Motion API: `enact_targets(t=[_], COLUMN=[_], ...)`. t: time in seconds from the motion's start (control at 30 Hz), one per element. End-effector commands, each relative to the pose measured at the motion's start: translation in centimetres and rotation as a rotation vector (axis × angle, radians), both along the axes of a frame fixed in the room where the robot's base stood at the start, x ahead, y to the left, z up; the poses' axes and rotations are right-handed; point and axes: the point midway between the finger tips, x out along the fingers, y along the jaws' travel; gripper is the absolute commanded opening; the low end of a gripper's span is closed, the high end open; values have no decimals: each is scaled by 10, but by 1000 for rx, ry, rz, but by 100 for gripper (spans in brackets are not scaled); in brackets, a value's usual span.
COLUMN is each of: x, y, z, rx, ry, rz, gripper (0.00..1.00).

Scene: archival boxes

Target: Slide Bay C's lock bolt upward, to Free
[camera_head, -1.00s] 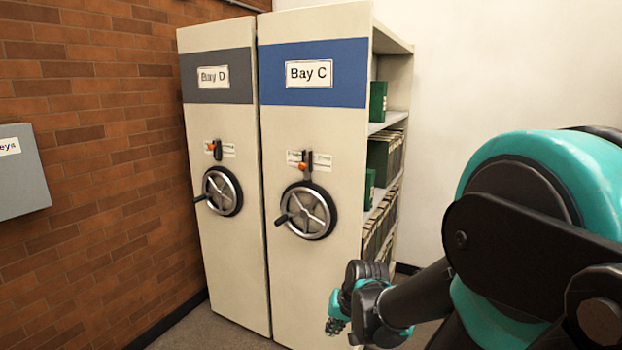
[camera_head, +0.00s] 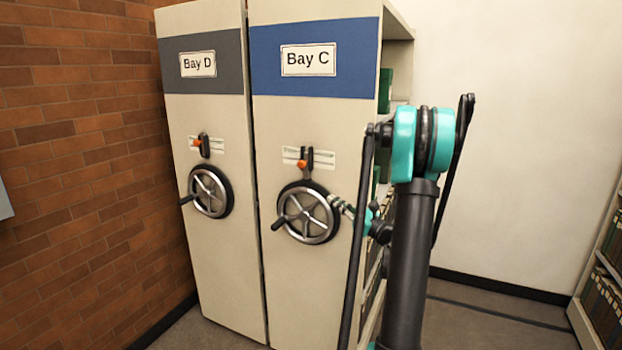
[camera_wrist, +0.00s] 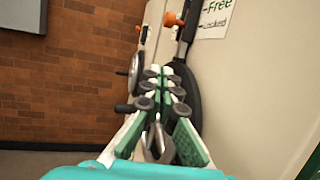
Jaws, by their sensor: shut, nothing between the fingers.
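Bay C's lock bolt has an orange knob (camera_head: 302,163) at the lower part of a dark upright slide, above the bay's handwheel (camera_head: 308,212). My gripper (camera_head: 336,202) is at the right rim of Bay C's wheel, below and right of the knob. In the wrist view my gripper (camera_wrist: 161,78) has its fingers together, pointing along the panel, with nothing between them. Contact with the wheel cannot be told.
Bay D (camera_head: 212,270) stands left of Bay C, with its own wheel (camera_head: 208,191) and orange-knobbed bolt (camera_head: 197,142). A brick wall (camera_head: 80,200) is at the left. Bare floor (camera_head: 480,318) lies at the right, before another shelf (camera_head: 603,270).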

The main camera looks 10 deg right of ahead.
Motion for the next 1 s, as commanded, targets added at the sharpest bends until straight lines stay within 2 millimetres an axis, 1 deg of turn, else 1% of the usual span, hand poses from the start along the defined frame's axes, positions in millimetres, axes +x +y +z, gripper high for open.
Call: enact_targets(t=[0.07,0.17,0.27,0.67,0.7,0.8,1.0], x=[3,9,20,76,77,82,87], y=[-3,2,13,60,61,64,68], z=[2,6,10,33,41,53,66], rx=[27,34,32,30,30,30,29], ry=[0,0,0,0,1,0,0], rz=[0,3,5,4,2,1,1], gripper=[0,0,0,0,0,0,0])
